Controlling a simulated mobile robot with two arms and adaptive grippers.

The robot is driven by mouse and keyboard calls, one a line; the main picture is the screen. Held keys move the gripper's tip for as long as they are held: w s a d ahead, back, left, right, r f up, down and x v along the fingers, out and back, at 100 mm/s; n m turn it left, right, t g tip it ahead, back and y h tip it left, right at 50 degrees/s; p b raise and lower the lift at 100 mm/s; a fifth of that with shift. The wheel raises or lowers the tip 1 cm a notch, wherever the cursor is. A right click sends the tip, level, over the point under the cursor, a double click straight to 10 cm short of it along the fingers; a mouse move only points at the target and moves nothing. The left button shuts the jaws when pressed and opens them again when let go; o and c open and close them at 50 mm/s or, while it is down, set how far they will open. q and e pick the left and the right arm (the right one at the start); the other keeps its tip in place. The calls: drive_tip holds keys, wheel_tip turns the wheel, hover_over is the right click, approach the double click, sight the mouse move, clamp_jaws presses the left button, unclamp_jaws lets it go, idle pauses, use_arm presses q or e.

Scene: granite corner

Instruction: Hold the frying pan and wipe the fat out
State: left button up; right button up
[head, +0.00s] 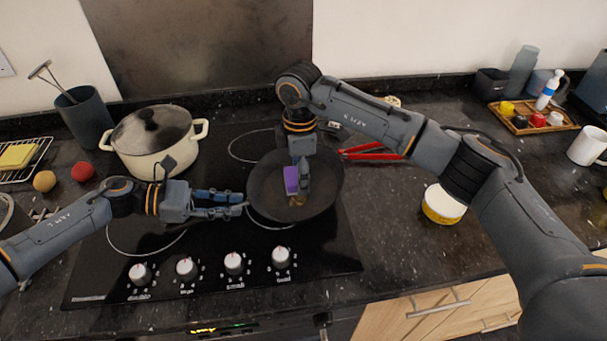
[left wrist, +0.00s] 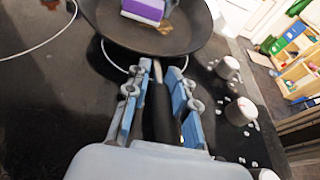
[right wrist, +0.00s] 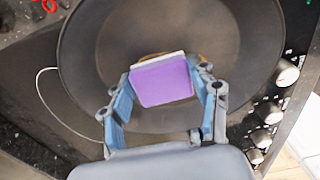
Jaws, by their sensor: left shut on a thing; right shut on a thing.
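The dark frying pan (head: 265,190) sits on the black hob, with a brown patch of fat (head: 297,201) on its floor. The fat also shows in the left wrist view (left wrist: 165,28). My left gripper (head: 240,204) is shut on the pan's black handle (left wrist: 161,108), left of the pan. My right gripper (head: 298,188) reaches down into the pan and is shut on a purple sponge (head: 291,180) with a pale layer. In the right wrist view the sponge (right wrist: 162,82) is between the fingertips, over the pan floor; whether it touches the floor is hard to tell.
A lidded cream pot (head: 155,148) stands behind my left gripper. Red-handled tongs (head: 372,152) lie right of the hob, near a yellow-and-white tub (head: 443,204). A wooden tray (head: 530,118) with condiments is at the back right. The counter right of the hob is mostly clear.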

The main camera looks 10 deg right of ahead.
drive_tip(key=shift+s+d, duration=0.3)
drive_tip(key=shift+s, duration=0.3)
drive_tip(key=shift+s+d, duration=0.25)
drive_tip(key=shift+s, duration=0.65)
drive_tip(key=shift+w+a, duration=0.15)
drive_tip(key=shift+a, duration=0.1)
drive_tip(key=w, duration=0.1)
drive_tip(key=w+a, duration=0.1)
drive_tip(key=w, duration=0.1)
drive_tip(key=shift+a, duration=0.1)
drive_tip(key=shift+s+d, duration=0.35)
drive_tip(key=shift+s, duration=0.5)
drive_tip(key=shift+s+d, duration=0.35)
drive_tip(key=shift+s, duration=0.5)
drive_tip(key=shift+r, duration=3.95)
